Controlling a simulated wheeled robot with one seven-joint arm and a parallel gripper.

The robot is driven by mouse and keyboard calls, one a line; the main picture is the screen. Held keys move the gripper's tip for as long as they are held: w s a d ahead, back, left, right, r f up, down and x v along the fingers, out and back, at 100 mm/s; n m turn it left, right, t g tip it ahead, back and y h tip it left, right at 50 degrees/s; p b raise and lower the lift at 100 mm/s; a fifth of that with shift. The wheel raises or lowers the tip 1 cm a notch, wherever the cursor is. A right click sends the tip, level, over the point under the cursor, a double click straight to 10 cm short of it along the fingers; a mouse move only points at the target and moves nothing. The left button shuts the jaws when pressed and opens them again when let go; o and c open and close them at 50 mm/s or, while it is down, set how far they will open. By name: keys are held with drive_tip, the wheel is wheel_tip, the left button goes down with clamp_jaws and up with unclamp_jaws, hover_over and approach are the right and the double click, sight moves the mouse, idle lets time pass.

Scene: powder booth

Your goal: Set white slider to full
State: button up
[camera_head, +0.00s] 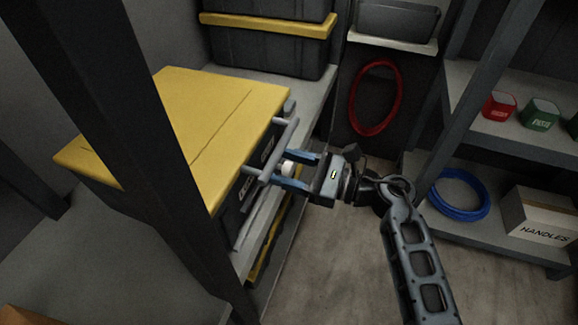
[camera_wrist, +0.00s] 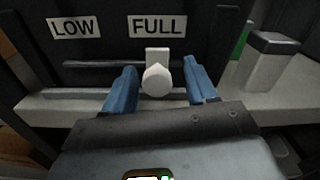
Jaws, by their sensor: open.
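The white slider (camera_wrist: 157,78) sits on a horizontal slot in a dark panel, below the FULL label (camera_wrist: 157,27) and toward the slot's right end. The LOW label (camera_wrist: 75,27) is at the left. In the head view the slider (camera_head: 288,168) shows small between the blue fingers. My gripper (camera_wrist: 162,68) is open, with one finger on each side of the slider. Gaps show on both sides, the left one smaller. My gripper also shows in the head view (camera_head: 287,171), at the front of the yellow-topped black case (camera_head: 190,110).
A grey bar (camera_head: 278,150) runs along the case front near my fingers. A red hose (camera_head: 376,97) hangs behind. A blue coil (camera_head: 458,194) and a HANDLES box (camera_head: 543,220) are on the right shelf. A dark post (camera_head: 130,150) stands at the left. Open floor lies below.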

drive_tip(key=p+v, duration=0.1)
drive_tip(key=v, duration=0.6)
drive_tip(key=shift+s+d+p, duration=0.15)
drive_tip(key=shift+d+p, duration=0.2)
drive_tip(key=shift+d, duration=0.05)
drive_tip(key=s+d+r+n+t+h, duration=0.3)
drive_tip(key=s+d+n+h, duration=0.3)
drive_tip(key=s, duration=0.7)
drive_tip(key=s+d+r+n+t+h, duration=0.25)
drive_tip(key=s+n+h, duration=0.35)
drive_tip(key=s, duration=0.7)
drive_tip(key=s+d+r+n+t+h, duration=0.25)
drive_tip(key=s+d+n+h, duration=0.4)
drive_tip(key=s, duration=0.65)
wheel_tip(320, 180, up, 28)
drive_tip(key=a+n+y+p, duration=0.1)
drive_tip(key=p, duration=2.7)
drive_tip(key=shift+s+y, duration=0.15)
drive_tip(key=shift+y, duration=0.2)
